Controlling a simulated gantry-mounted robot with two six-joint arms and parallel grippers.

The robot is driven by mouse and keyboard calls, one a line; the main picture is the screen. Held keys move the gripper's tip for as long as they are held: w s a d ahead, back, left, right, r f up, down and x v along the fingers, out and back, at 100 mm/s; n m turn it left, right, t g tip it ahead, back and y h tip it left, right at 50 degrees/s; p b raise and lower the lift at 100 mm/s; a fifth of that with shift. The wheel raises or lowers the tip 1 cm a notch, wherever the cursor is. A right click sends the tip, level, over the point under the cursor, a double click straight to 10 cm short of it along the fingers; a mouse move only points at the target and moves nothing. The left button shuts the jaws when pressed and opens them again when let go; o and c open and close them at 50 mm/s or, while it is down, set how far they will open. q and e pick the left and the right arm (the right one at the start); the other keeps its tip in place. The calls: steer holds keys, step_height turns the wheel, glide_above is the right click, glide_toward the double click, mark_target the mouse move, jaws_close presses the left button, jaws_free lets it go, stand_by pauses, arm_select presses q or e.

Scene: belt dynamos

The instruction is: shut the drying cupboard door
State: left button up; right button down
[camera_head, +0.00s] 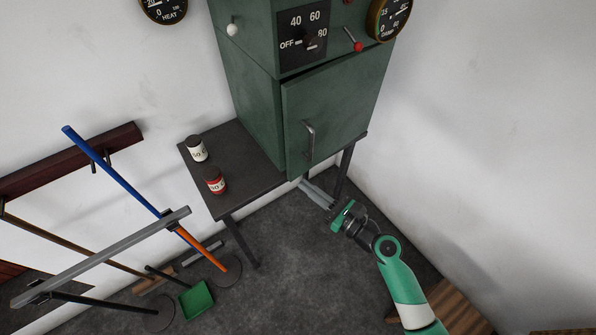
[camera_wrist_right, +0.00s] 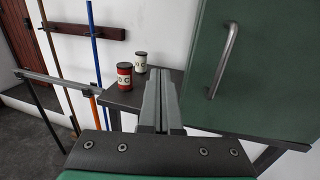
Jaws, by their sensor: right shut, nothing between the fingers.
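The drying cupboard (camera_head: 250,85) is a green metal cabinet on a dark stand. Its green door (camera_head: 340,105) stands slightly ajar, with a dark gap along its top edge. The door has a curved metal handle (camera_head: 309,140) near its left edge. In the right wrist view the door (camera_wrist_right: 262,75) fills the upper right, with its handle (camera_wrist_right: 222,60). My right gripper (camera_head: 304,184) is below the door's lower edge, in front of the stand. Its grey fingers (camera_wrist_right: 161,100) are together and empty, apart from the door and handle in the right wrist view. My left gripper is in neither view.
A white-labelled jar (camera_head: 197,149) and a red jar (camera_head: 216,181) stand on the dark table top (camera_head: 245,175) left of the cupboard. Brooms, a grey bar (camera_head: 110,255) and a green dustpan (camera_head: 196,299) are at left. Wooden furniture (camera_head: 455,308) is at lower right.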

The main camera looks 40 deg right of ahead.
steer(key=s+d+f+m+h+b, duration=0.1)
steer(key=s+d+f+m+h, duration=0.15)
steer(key=d+f, duration=0.2)
steer(key=b, duration=0.2)
glide_toward(292, 154)
steer(key=shift+n+h, duration=0.25)
steer(key=w, duration=0.7)
steer(key=shift+r, duration=0.15)
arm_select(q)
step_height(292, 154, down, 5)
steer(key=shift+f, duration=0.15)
arm_select(e)
steer(key=shift+s, duration=0.1)
steer(key=shift+d, duration=0.1)
